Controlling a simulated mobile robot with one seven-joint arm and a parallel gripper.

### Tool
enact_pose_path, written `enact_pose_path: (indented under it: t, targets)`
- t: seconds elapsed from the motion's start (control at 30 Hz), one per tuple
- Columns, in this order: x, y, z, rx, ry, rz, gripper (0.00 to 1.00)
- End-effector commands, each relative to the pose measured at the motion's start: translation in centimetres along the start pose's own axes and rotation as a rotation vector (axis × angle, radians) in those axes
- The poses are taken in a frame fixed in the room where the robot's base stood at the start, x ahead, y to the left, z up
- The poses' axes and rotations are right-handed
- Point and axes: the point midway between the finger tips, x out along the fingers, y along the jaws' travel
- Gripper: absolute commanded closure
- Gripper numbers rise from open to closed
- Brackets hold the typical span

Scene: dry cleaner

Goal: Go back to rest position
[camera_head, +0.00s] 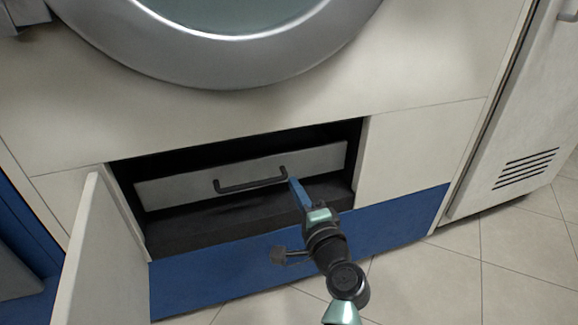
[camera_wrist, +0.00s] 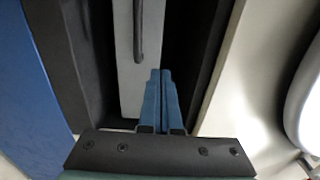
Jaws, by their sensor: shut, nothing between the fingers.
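My gripper (camera_head: 293,183) has blue fingers and is in front of the open compartment, near the right end of a dark drawer handle (camera_head: 250,184). The handle is on a light grey drawer front (camera_head: 318,161) set inside the compartment. In the wrist view my gripper (camera_wrist: 160,74) has its two blue fingers together with nothing between them. The dark handle (camera_wrist: 138,35) shows beyond the fingertips, a little to the left. I cannot tell whether the fingertips touch the drawer front.
A white door (camera_head: 105,255) stands open at the compartment's left. A washing machine with a round grey door ring (camera_head: 230,62) is above. A blue base strip (camera_head: 400,226) runs below. A vented cabinet (camera_head: 510,120) stands at the right. The tiled floor (camera_head: 450,275) is clear at lower right.

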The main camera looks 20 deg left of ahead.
Motion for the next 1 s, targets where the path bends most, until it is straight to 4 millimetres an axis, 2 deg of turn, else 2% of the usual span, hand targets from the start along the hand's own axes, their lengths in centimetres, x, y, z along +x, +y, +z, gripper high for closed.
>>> enact_pose_path:
  t: [0.1,0.23,0.47,0.57,0.67,0.77,0.8,0.87,0.9,0.97,1.0]
  targets:
    - [-2.2,-0.2,-0.1,0.001,0.002,0.002,1.0]
    - [-3.8,-0.1,-0.1,0.0,0.004,0.001,1.0]
    - [-4.7,0.0,-0.1,0.0,0.001,-0.001,1.0]
    - [-4.6,-1.4,-0.2,-0.04,0.006,-0.007,1.0]
    - [-4.4,-5.8,-0.6,-0.17,0.027,-0.023,1.0]
    - [-4.4,-12.8,-1.0,-0.386,0.076,-0.049,1.0]
    - [-4.6,-15.9,-1.2,-0.483,0.106,-0.061,1.0]
    - [-5.1,-20.6,-1.5,-0.627,0.158,-0.078,1.0]
    - [-5.6,-23.6,-1.6,-0.72,0.196,-0.09,1.0]
    - [-6.6,-28.1,-1.6,-0.85,0.259,-0.106,1.0]
    - [-7.4,-31.1,-1.6,-0.934,0.305,-0.116,1.0]
